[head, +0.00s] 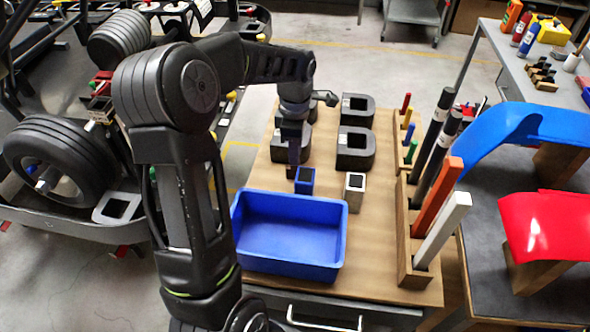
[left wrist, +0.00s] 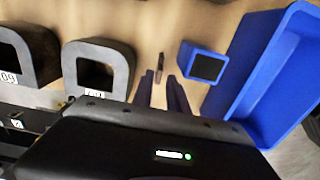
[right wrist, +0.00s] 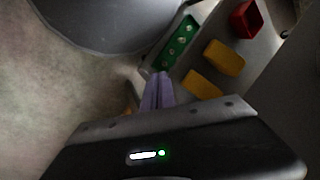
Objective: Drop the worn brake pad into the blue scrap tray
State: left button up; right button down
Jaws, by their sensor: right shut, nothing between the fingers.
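The blue scrap tray (head: 290,242) stands empty at the front left of the wooden board; its side also shows at the right of the left wrist view (left wrist: 262,62). My left gripper (head: 293,168) points down behind the tray, close to a small blue square holder. In the left wrist view its two fingers (left wrist: 163,86) are a little apart. A thin dark piece (left wrist: 159,67), seemingly the worn brake pad, shows edge-on between and beyond the fingertips, with visible gaps beside it. My right gripper (right wrist: 158,92) is shut and empty; the head view does not show it.
The small blue holder (head: 305,187) and a white one (head: 354,200) stand behind the tray. Black blocks with square openings (head: 355,150) stand farther back. A wooden rack (head: 415,282) with upright bars edges the right side. A wheel (head: 62,160) is at left.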

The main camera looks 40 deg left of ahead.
aim_at(295, 168)
pick_arm(q)
notch_tip(295, 168, down, 5)
jog(key=shift+w+f+p, duration=0.1)
jog(key=shift+p, duration=0.75)
jog(key=shift+c, duration=0.6)
grip_shut()
